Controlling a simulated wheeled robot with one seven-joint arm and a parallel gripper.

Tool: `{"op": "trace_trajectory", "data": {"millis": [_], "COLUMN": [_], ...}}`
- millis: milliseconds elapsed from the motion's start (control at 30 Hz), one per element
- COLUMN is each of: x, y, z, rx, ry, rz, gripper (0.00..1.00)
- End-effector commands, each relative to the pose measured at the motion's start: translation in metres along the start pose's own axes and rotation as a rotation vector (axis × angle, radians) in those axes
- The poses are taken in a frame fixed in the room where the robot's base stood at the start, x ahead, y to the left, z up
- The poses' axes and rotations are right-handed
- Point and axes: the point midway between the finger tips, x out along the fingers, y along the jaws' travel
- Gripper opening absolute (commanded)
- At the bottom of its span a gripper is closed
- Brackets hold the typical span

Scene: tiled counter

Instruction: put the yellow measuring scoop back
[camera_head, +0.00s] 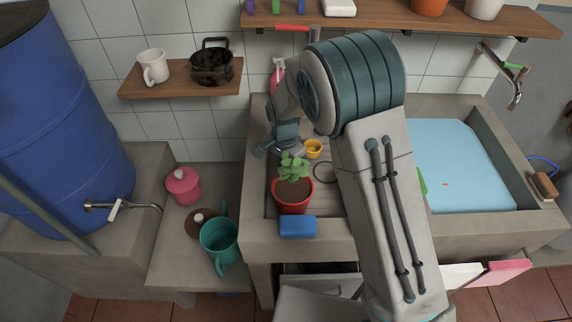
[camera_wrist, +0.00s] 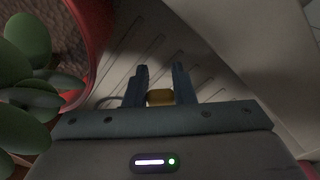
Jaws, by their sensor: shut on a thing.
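The yellow measuring scoop (camera_head: 314,148) is over the ribbed drainboard left of the water basin, just behind the potted plant. My gripper (camera_head: 298,153) is shut on it, with the scoop's cup to the right of the fingers. In the wrist view, my gripper (camera_wrist: 160,82) has a yellow part of the scoop (camera_wrist: 160,97) between its two fingers; the rest of the scoop is hidden there. I cannot tell whether the scoop touches the board.
A red potted plant (camera_head: 293,194) stands close in front of my gripper, with a blue sponge (camera_head: 297,227) before it. A dark ring (camera_head: 324,172) lies on the board. A shelf (camera_head: 180,80) holds a mug and black pot. A red-handled thing (camera_head: 292,28) hangs above.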

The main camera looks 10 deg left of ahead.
Motion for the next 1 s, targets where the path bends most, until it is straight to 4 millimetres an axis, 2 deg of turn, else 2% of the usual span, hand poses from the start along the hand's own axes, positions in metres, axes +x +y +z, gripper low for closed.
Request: {"op": "trace_trajectory", "data": {"millis": [400, 433, 500, 833, 1000], "x": [0.01, 0.008, 0.008, 0.004, -0.018], "y": [0.0, 0.0, 0.0, 0.0, -0.001], "z": [0.0, 0.0, 0.0, 0.0, 0.0], "rx": [0.0, 0.0, 0.0, 0.001, 0.001], "ry": [0.001, 0.001, 0.001, 0.001, 0.002], "rz": [-0.001, -0.001, -0.001, -0.001, -0.005], "gripper": [0.0, 0.31, 0.45, 0.45, 0.45]}}
